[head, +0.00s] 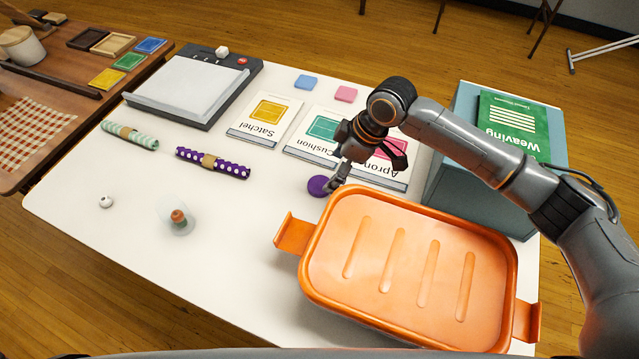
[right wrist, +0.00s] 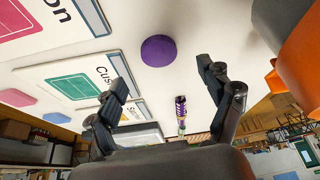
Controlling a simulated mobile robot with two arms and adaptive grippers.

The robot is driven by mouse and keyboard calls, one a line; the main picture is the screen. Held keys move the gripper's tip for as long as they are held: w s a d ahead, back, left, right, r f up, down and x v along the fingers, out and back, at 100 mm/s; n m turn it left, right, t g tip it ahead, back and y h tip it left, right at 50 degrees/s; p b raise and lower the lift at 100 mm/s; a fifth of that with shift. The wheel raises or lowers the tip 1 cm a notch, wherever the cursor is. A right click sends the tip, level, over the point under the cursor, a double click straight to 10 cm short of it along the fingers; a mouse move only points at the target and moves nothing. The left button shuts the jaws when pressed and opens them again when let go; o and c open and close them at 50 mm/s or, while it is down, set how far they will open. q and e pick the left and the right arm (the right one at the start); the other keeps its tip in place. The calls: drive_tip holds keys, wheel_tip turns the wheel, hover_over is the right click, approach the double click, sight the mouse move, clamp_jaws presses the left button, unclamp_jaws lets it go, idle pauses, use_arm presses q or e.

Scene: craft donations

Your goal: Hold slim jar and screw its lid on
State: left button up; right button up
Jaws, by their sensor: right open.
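The purple round lid (head: 317,186) lies flat on the white table, just left of my right gripper. It also shows in the right wrist view (right wrist: 158,51), just beyond and between the fingertips. My right gripper (head: 339,182) is open and empty, with its fingers close to the lid; the fingers also show in the right wrist view (right wrist: 160,68). A small clear jar (head: 187,229) with something orange-brown in it stands on the left part of the table, without a lid on it. My left gripper is not in view.
A large orange tray (head: 345,303) lies in front of my right gripper. A teal box (head: 462,186) with a green Weaving book (head: 510,125) stands at right. Pattern cards, a purple dotted roll (head: 230,168), a green roll (head: 130,135) and a small white piece (head: 106,201) lie around. The table's front left is clear.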

sight(320, 184)
drive_tip(key=shift+a+f, duration=0.25)
drive_tip(key=shift+f, duration=0.4)
drive_tip(key=shift+f, duration=0.1)
drive_tip(key=x, duration=0.5)
drive_tip(key=shift+w+a, duration=0.15)
drive_tip(key=shift+w, duration=0.1)
drive_tip(key=c, duration=0.8)
